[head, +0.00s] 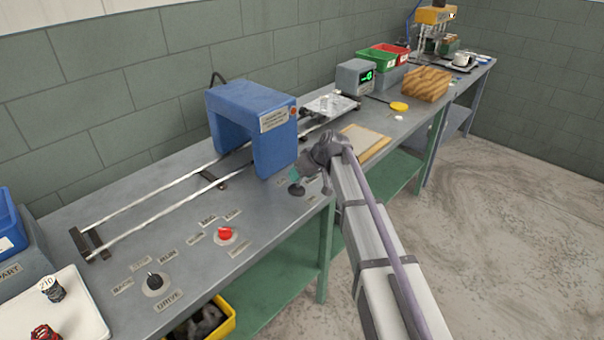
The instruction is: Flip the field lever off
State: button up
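The field lever is most likely the small control with a dark round base (297,189) on the bench's front edge, right of the blue arch. Small labels lie beside it, too small to read. A teal piece shows just above the base; I cannot tell whether it is the lever's handle or part of my gripper. My gripper (308,176) is at this control, reaching in from the right under my dark wrist. It covers part of the control. Its fingers are too small and hidden to show whether they are open, or touch the lever. The lever's position is unclear.
A blue arch (255,127) straddles two rails (150,205) just behind. A red knob (225,233) and a black DRIVE knob (156,281) sit left on the bench. A wooden board (362,143) lies to the right. Open floor (500,220) is on the right.

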jog(key=shift+r+p, duration=0.3)
jog(key=shift+p, duration=0.05)
jog(key=p+v, duration=0.8)
jog(key=v, duration=0.2)
jog(key=shift+d, duration=0.2)
